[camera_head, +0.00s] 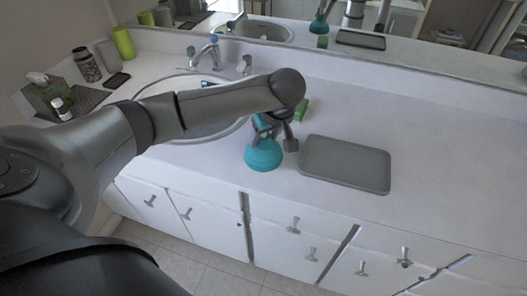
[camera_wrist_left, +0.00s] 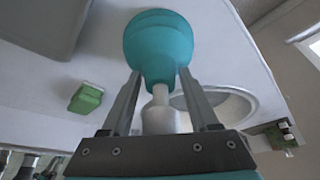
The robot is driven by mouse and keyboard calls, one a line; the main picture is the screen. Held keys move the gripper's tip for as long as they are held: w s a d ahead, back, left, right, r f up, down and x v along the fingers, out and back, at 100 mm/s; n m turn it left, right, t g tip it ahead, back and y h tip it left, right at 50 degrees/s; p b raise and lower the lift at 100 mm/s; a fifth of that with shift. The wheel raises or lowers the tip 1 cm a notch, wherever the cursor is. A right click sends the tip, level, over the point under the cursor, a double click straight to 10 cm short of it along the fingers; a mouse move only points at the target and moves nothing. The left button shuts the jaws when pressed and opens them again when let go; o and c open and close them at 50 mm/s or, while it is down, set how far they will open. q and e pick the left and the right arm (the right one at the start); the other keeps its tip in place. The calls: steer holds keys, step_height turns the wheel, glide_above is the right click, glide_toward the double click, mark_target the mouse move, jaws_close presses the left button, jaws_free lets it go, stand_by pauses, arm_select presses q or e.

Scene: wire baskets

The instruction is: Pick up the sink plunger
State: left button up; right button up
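The sink plunger has a teal rubber cup (camera_head: 263,155) and stands on the white counter in front of the sink in the head view. In the left wrist view its cup (camera_wrist_left: 158,42) is at the top centre and its pale handle (camera_wrist_left: 159,112) points back toward the gripper. My left gripper (camera_wrist_left: 159,76) has its two fingers on either side of the handle and the narrow part of the cup. The fingers stand apart, with gaps showing beside the handle. In the head view my forearm hides part of the handle. My right gripper is not in view.
A grey tray (camera_head: 345,164) lies right of the plunger. A green sponge-like block (camera_head: 301,110) is behind it. The sink (camera_head: 222,128) and faucet (camera_head: 204,54) are behind my arm. Bottles and cups stand at the far left. The counter's right side is clear.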

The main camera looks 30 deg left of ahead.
arm_select(q)
jaws_close()
steer(key=shift+r, duration=0.1)
stand_by(0.9)
